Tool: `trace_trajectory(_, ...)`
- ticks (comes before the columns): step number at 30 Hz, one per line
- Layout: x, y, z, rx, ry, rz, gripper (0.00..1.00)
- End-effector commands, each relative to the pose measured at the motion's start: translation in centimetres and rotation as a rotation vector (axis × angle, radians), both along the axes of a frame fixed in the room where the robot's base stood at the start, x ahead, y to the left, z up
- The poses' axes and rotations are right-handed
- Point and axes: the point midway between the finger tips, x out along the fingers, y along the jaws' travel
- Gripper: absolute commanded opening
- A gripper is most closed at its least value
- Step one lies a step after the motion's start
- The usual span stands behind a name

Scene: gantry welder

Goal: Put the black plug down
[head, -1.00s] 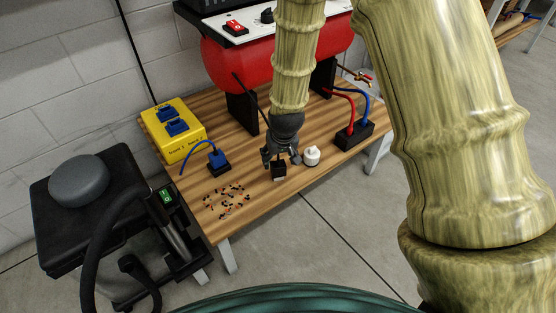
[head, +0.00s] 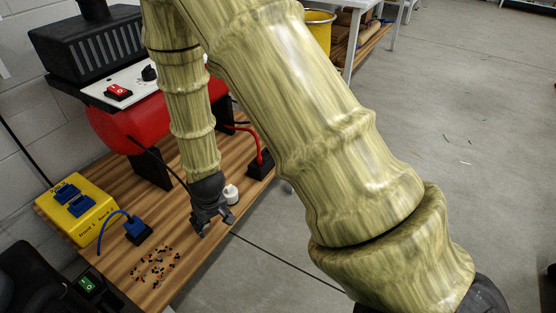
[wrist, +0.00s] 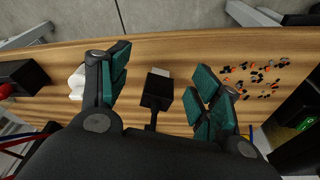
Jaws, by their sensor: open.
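The black plug (wrist: 157,90) shows in the wrist view, a dark block with a pale end and its cord running back toward my gripper. It appears to sit on the wooden tabletop (wrist: 180,55). My gripper (wrist: 160,84) is open, its green-padded fingers on either side of the plug with a gap at both sides. In the head view my gripper (head: 214,222) is low over the bench near its front edge. I cannot make out the black plug there; the gripper seems to hide it.
A white plug (head: 231,193) stands close beside my gripper.

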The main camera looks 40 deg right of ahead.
Motion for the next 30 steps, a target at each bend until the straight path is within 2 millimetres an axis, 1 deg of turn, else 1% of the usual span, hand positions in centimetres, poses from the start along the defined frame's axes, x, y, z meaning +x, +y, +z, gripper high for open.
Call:
trace_trajectory(1,-1.8,-0.3,-2.1,0.000,0.024,0.000,0.64)
trace_trajectory(3,-3.9,-0.6,-4.5,0.000,0.045,0.000,0.64)
trace_trajectory(5,-5.8,-0.9,-6.4,-0.001,0.063,0.001,0.64)
trace_trajectory(6,-7.1,-1.0,-7.6,-0.001,0.074,0.002,0.64)
trace_trajectory(8,-9.1,-1.2,-9.3,0.000,0.092,0.003,0.64)
trace_trajectory(9,-10.5,-1.4,-10.4,0.000,0.104,0.003,0.64)
trace_trajectory(11,-12.6,-1.6,-11.9,0.002,0.122,0.003,0.64)
trace_trajectory(12,-14.0,-1.7,-12.8,0.003,0.133,0.004,0.64)
trace_trajectory(14,-16.2,-1.9,-14.2,0.006,0.151,0.005,0.64)
trace_trajectory(15,-17.8,-2.0,-15.0,0.007,0.163,0.005,0.64)
trace_trajectory(17,-20.0,-2.1,-16.1,0.010,0.181,0.005,0.64)
trace_trajectory(18,-21.4,-2.2,-16.8,0.012,0.192,0.006,0.64)
trace_trajectory(21,-24.6,-2.4,-18.0,0.017,0.214,0.004,0.64)
trace_trajectory(24,-27.0,-2.5,-18.7,0.022,0.230,0.003,0.64)
trace_trajectory(27,-28.4,-2.5,-19.1,0.024,0.240,0.003,0.64)
trace_trajectory(30,-29.0,-2.5,-19.3,0.026,0.243,0.003,0.64)
